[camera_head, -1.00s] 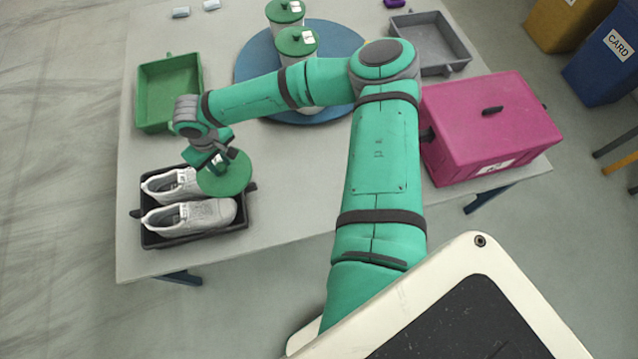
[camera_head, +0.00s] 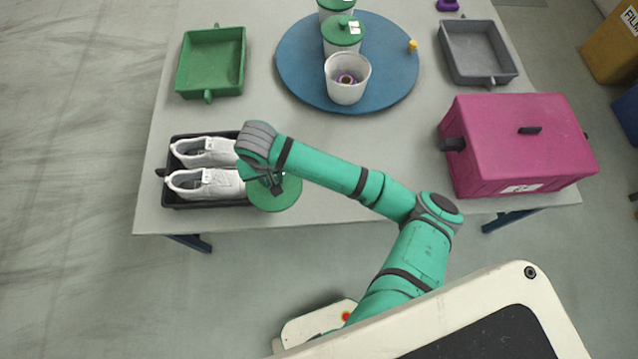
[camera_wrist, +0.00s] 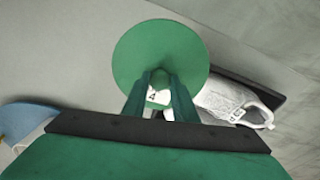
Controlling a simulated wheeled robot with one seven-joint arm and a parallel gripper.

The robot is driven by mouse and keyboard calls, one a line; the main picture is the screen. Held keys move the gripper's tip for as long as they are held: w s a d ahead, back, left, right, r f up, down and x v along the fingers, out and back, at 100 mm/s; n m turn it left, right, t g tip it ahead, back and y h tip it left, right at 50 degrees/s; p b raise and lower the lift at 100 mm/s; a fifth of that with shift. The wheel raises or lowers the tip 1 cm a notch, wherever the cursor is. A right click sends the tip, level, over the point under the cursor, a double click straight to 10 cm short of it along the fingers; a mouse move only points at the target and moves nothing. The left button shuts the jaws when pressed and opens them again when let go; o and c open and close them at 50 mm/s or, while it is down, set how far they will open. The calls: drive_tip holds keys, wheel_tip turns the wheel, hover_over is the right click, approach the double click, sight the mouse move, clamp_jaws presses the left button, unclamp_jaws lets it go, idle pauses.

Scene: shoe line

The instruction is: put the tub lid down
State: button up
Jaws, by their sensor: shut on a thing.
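The tub lid (camera_head: 276,196) is a round green disc with a knob and a white label, marked 4 in the wrist view (camera_wrist: 160,50). My gripper (camera_wrist: 160,88) is shut on its knob. In the head view my gripper (camera_head: 274,184) holds the lid just right of the black shoe tray, near the table's front edge. Whether the lid touches the table cannot be told. An open white tub (camera_head: 346,88) stands on the blue round turntable (camera_head: 297,85), with something purple and ring-shaped inside. Lidded tubs (camera_head: 343,36) stand behind it.
White shoes (camera_head: 207,184) lie in the black tray (camera_head: 168,192). A green tray (camera_head: 213,85) and a grey tray (camera_head: 478,52) stand further back. A magenta box (camera_head: 520,150) is at the right. Bare table (camera_head: 350,190) lies between lid and box.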

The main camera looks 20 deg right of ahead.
drive_tip(key=shift+s+d+r, duration=0.1)
drive_tip(key=shift+s+d, duration=0.1)
drive_tip(key=shift+d, duration=0.1)
drive_tip(key=d+f, duration=0.2)
drive_tip(key=d, duration=0.2)
drive_tip(key=d+f, duration=0.3)
drive_tip(key=d, duration=0.1)
drive_tip(key=d+f, duration=0.3)
drive_tip(key=d, duration=0.1)
drive_tip(key=shift+w+d, duration=0.1)
drive_tip(key=shift+w, duration=0.25)
drive_tip(key=shift+d+f, duration=0.5)
drive_tip(key=shift+f, duration=0.2)
drive_tip(key=shift+d+f, duration=0.15)
drive_tip(key=shift+f, duration=0.75)
drive_tip(key=shift+d+f, duration=0.1)
drive_tip(key=shift+f, duration=0.75)
drive_tip(key=o, duration=1)
drive_tip(key=shift+f, duration=0.1)
drive_tip(key=shift+o, duration=0.2)
